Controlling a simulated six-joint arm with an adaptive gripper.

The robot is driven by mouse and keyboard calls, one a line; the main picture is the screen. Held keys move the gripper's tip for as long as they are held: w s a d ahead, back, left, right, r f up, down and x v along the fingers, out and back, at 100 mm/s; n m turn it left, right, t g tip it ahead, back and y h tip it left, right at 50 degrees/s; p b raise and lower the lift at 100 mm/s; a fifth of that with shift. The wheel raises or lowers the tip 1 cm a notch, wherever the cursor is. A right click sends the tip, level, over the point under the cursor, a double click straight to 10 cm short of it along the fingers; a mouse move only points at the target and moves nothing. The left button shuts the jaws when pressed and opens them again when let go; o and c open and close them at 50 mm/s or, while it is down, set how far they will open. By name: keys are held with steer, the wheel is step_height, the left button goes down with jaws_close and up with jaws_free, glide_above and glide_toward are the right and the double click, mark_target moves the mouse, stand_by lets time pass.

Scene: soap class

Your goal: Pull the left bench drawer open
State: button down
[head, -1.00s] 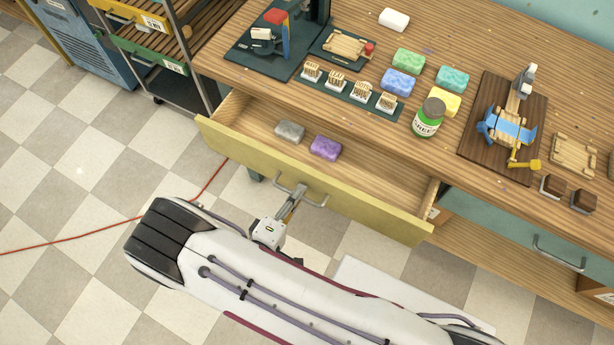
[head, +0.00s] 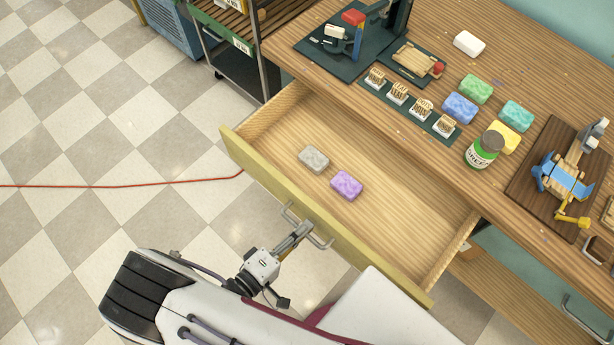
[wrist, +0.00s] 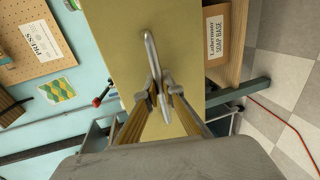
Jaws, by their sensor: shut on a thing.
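The left bench drawer (head: 325,222) has a yellow front and stands pulled well out of the wooden bench. Inside it lie a grey soap bar (head: 314,159) and a purple soap bar (head: 346,185). My gripper (head: 301,231) is at the middle of the drawer front, shut on the metal bar handle (head: 322,242). In the wrist view the handle (wrist: 151,52) runs between the two fingers of my gripper (wrist: 159,87), against the yellow drawer front (wrist: 110,38).
On the bench top (head: 400,147) stand a green jar (head: 483,150), several soap bars and a dark board with a blue clamp (head: 565,183). A shelf cart (head: 240,75) stands left of the bench. A red cable (head: 110,186) crosses the checkered floor.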

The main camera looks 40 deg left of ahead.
steer(key=c, duration=2.2)
jaws_free()
steer(key=shift+s, duration=0.1)
steer(key=shift+v, duration=5.95)
